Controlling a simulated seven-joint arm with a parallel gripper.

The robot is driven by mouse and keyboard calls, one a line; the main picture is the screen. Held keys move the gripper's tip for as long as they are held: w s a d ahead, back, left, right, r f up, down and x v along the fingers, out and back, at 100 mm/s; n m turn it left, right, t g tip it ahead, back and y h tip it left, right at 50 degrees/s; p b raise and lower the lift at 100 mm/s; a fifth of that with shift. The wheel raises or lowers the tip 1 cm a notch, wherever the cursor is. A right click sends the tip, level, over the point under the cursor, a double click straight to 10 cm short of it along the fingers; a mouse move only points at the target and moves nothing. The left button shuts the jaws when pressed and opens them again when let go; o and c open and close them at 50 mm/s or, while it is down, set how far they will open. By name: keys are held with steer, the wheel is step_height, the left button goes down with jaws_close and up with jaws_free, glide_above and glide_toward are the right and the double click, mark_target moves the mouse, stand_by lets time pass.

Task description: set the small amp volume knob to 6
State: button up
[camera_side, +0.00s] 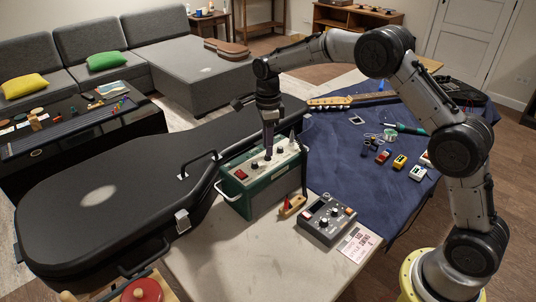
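The small amp (256,196) is a green box with a pale top panel, standing near the left edge of the table. Its panel carries several dark knobs, such as one left of my gripper (255,165) and one right of it (280,150), and a red switch (240,174). My gripper (268,156) points straight down with its fingertips at or just above the panel, among the knobs. The fingers look close together. I cannot tell whether they touch a knob, and the knob markings are too small to read.
A black guitar case (97,196) lies left of the amp. A grey pedal unit (326,220), a small wooden piece (292,206) and a printed card (359,242) lie in front. The blue mat (345,165) holds a guitar neck (330,102), small pedals (400,161) and tools.

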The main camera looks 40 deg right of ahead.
steer(key=shift+r, duration=2.25)
steer(key=shift+r, duration=2.95)
